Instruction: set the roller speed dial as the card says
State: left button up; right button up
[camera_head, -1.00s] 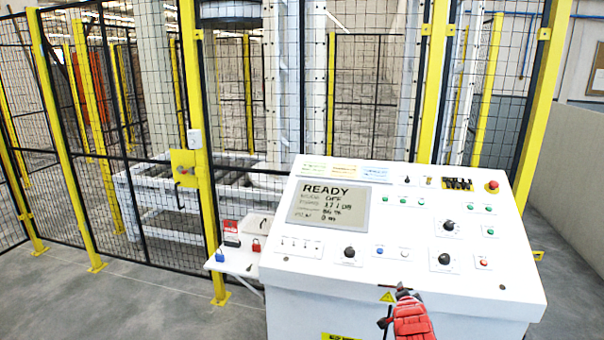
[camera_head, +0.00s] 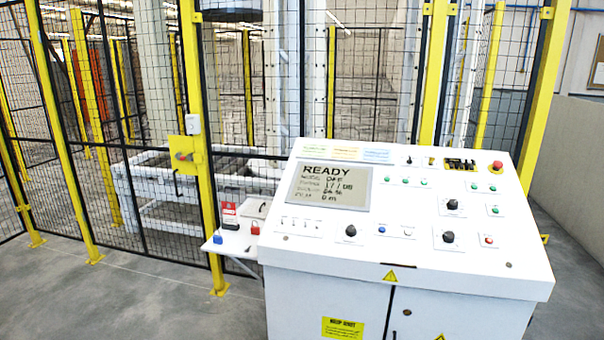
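The white control console (camera_head: 310,250) stands in front of me with a sloped panel. Its grey screen (camera_head: 330,186) reads READY, with smaller blurred lines below. Several black dials show: one at the lower middle (camera_head: 350,231), one at the right (camera_head: 452,204) and one at the lower right (camera_head: 448,237). Their labels are too small to read, so I cannot tell which is the roller speed dial. Three coloured cards or labels, green, yellow (camera_head: 347,153) and blue, lie along the panel's top edge; their text is unreadable. Neither of my grippers is in view.
A side shelf (camera_head: 232,241) at the console's left holds a red-and-white item, a red padlock (camera_head: 255,228) and a blue padlock (camera_head: 217,239). A red emergency button (camera_head: 496,166) sits at the panel's top right. Yellow-post mesh fencing stands behind. Grey floor lies open at left.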

aim_at(448, 237)
jog(key=i+l, duration=0.35)
jog(key=i, duration=0.15)
jog(key=i+l, duration=0.35)
jog(key=i, duration=0.2)
jog(key=i+l, duration=0.35)
jog(key=i, duration=0.15)
jog(key=j+z, duration=0.15)
jog(key=z, duration=0.5)
jog(key=k+l, duration=0.05)
